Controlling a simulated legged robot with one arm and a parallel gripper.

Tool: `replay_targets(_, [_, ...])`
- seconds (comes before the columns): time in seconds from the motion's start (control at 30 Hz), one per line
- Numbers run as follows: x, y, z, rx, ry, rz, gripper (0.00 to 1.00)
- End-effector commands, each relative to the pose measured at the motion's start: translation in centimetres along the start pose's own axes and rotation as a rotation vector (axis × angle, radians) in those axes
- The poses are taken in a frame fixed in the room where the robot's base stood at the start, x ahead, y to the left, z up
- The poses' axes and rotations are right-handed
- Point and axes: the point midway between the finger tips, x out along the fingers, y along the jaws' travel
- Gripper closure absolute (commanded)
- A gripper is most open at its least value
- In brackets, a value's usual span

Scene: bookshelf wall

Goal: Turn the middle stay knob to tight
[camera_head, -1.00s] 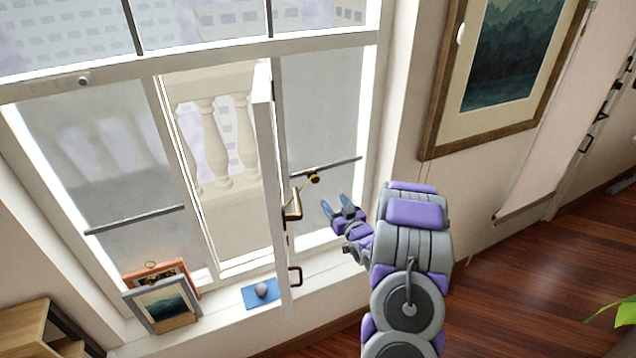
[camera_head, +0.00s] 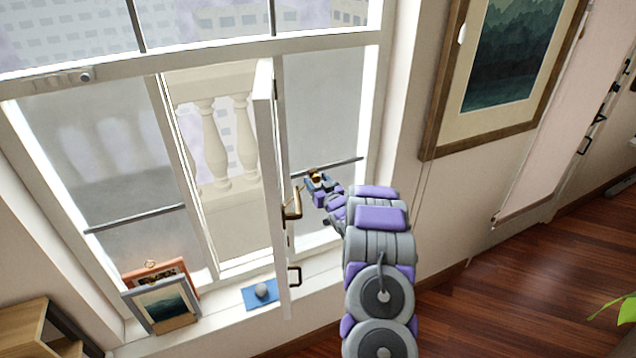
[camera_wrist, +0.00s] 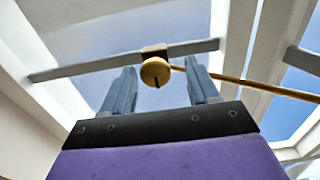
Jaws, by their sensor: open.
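In the head view the knob (camera_head: 314,174) shows at the tip of my gripper (camera_head: 318,180), partly hidden by the fingers.
The open window sash (camera_head: 268,150) with a brass handle (camera_head: 292,206) stands just left of my gripper. A framed picture (camera_head: 440,110) hangs on the right wall.

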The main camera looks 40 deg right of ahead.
Motion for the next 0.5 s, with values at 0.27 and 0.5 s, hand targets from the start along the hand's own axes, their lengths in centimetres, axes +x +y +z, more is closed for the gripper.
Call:
replay_targets(0.27, [0.15,0.36,0.06,0.001,0.001,0.000,0.42])
replay_targets(0.5, [0.09,0.22,0.01,0.001,0.001,0.001,0.65])
